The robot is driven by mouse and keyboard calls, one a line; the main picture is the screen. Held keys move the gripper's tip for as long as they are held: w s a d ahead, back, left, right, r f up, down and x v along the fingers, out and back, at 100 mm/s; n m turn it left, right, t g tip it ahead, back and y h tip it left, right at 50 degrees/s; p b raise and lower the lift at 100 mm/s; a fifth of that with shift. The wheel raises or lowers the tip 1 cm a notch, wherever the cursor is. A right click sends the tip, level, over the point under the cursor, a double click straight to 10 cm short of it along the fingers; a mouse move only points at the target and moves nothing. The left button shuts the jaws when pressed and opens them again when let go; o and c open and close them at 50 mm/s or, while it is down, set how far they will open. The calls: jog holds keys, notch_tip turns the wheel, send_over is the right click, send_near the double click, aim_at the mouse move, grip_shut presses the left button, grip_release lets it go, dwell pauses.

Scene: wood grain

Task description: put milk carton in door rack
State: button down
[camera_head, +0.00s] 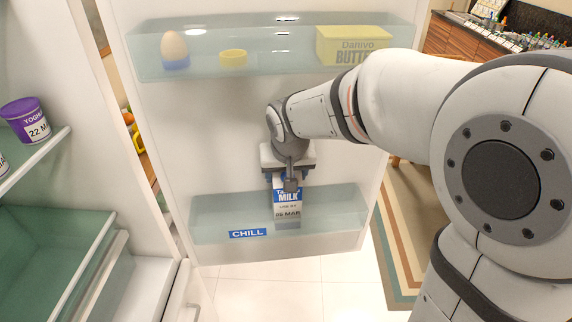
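The milk carton (288,211) is blue and white and stands about upright at the lower door rack (338,222), with its lower part seen through the rack's clear greenish front. My gripper (290,184) is at the top of the carton, reaching down from above. Its fingers are mostly hidden by the wrist and the carton's top, so I cannot tell whether they grip it. Whether the carton's base rests on the rack floor is also unclear. A blue "CHILL" label (248,233) is on the rack's front, left of the carton.
The upper door rack (280,68) holds an egg (174,49), a yellow round item (233,58) and a butter box (352,45). A yoghurt tub (25,119) stands on a fridge shelf at left. The lower rack looks free on both sides of the carton.

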jog(key=shift+w, duration=0.1)
jog(key=shift+f, duration=0.2)
jog(key=shift+c, duration=1.9)
grip_release()
jog(key=shift+r, duration=0.1)
jog(key=shift+r, duration=0.25)
jog(key=a+v, duration=0.1)
jog(key=v, duration=1.1)
jog(key=s+d+f+m+g, duration=0.1)
jog(key=s+d+f, duration=1)
jog(key=s+d, duration=0.4)
jog(key=shift+d+f+h+b, duration=0.15)
jog(key=shift+d+h+b, duration=0.15)
jog(key=shift+b, duration=0.1)
